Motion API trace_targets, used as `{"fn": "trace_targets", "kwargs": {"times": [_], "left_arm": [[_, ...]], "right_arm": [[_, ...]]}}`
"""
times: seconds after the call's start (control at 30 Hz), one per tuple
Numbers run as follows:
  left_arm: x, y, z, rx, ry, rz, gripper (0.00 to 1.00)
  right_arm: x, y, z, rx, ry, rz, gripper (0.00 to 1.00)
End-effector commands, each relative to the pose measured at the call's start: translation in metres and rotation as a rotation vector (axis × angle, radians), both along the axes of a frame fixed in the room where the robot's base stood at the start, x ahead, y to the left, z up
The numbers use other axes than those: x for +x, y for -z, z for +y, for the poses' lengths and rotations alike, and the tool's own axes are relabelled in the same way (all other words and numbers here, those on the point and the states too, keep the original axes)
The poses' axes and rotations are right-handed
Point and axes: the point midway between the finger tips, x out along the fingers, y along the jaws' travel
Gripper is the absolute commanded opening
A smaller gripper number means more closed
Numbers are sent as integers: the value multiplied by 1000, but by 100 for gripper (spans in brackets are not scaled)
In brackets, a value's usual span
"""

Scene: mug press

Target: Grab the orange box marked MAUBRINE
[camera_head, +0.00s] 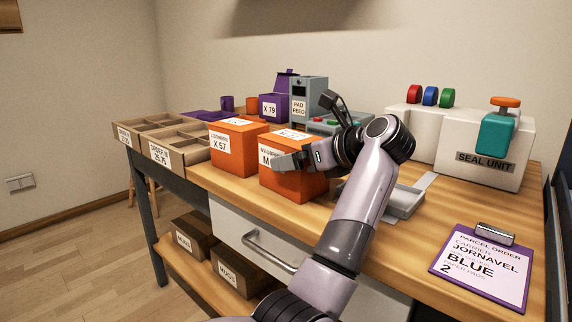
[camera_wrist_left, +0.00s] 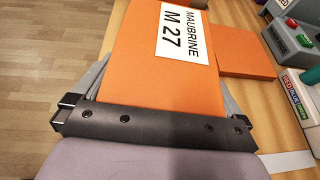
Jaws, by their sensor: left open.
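The orange box marked MAUBRINE (camera_head: 292,183) stands upright on the wooden bench in the head view, its front label partly covered by my gripper. In the left wrist view the box (camera_wrist_left: 137,62) shows its label MAUBRINE M 27. My left gripper (camera_head: 290,161) is at the box. In the wrist view its fingers (camera_wrist_left: 160,88) lie on either side of the box, open; I cannot tell whether either touches it. A second orange box (camera_head: 236,150), marked X 57, stands to the left. My right gripper is not in view.
A divided tray (camera_head: 166,153) is at the bench's left end. A purple box marked X 79 (camera_head: 270,107) and the pad feed unit (camera_head: 309,98) stand behind. The seal unit (camera_head: 487,155) is at right, a purple clipboard (camera_head: 484,262) in front. Bench near the clipboard is clear.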

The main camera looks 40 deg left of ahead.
Motion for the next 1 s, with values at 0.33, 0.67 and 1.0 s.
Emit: {"fn": "trace_targets", "kwargs": {"times": [0.33,0.67,1.0], "left_arm": [[0,1,0,0,0,0,84],[0,-2,-1,2,1,-3,54],[0,-59,-1,0,1,-5,54]], "right_arm": [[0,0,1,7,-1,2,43],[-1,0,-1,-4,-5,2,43],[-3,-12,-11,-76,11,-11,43]]}}
